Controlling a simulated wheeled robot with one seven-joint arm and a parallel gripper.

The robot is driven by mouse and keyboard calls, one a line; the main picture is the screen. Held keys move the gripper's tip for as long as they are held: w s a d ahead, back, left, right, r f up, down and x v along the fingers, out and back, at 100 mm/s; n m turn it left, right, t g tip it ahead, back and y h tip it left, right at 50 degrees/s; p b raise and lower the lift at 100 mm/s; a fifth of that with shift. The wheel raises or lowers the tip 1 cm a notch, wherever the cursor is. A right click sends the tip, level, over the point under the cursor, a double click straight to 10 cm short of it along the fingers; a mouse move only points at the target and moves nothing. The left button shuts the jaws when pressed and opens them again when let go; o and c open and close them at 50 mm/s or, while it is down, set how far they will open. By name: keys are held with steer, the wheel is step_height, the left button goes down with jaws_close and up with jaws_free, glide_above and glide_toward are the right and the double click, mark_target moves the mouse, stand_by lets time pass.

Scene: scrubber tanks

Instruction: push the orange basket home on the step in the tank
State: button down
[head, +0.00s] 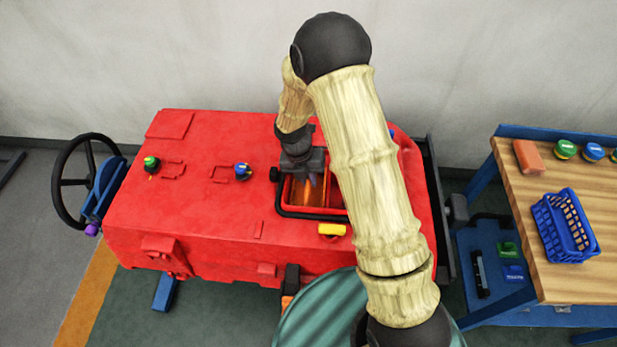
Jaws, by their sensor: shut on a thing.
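The red scrubber tank (215,210) stands in the middle of the head view, with a black-rimmed opening on its right part. The orange basket (318,195) shows down inside this opening, partly hidden by my gripper and arm. My gripper (308,180) points down into the opening at its left side and is shut on the orange basket. The fingertips and the part they grip are hard to make out. The step in the tank is hidden, so I cannot tell whether the basket touches it.
A yellow latch (332,230) sits at the front of the opening. Green (151,163) and blue (242,170) caps stand on the tank top to the left. A wooden bench (530,215) at the right holds a blue basket (565,226), an orange block (528,157) and several round tins.

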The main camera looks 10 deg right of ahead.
stand_by(0.3)
steer(key=c, duration=0.9)
jaws_free()
steer(key=shift+a+r+p, duration=0.25)
steer(key=shift+r+p, duration=0.85)
steer(key=shift+p, duration=0.05)
steer(key=shift+a+r+p, duration=0.2)
steer(key=shift+r+p, duration=0.9)
steer(key=shift+p, duration=0.05)
steer(key=shift+r, duration=0.1)
steer(key=shift+r+p, duration=2.4)
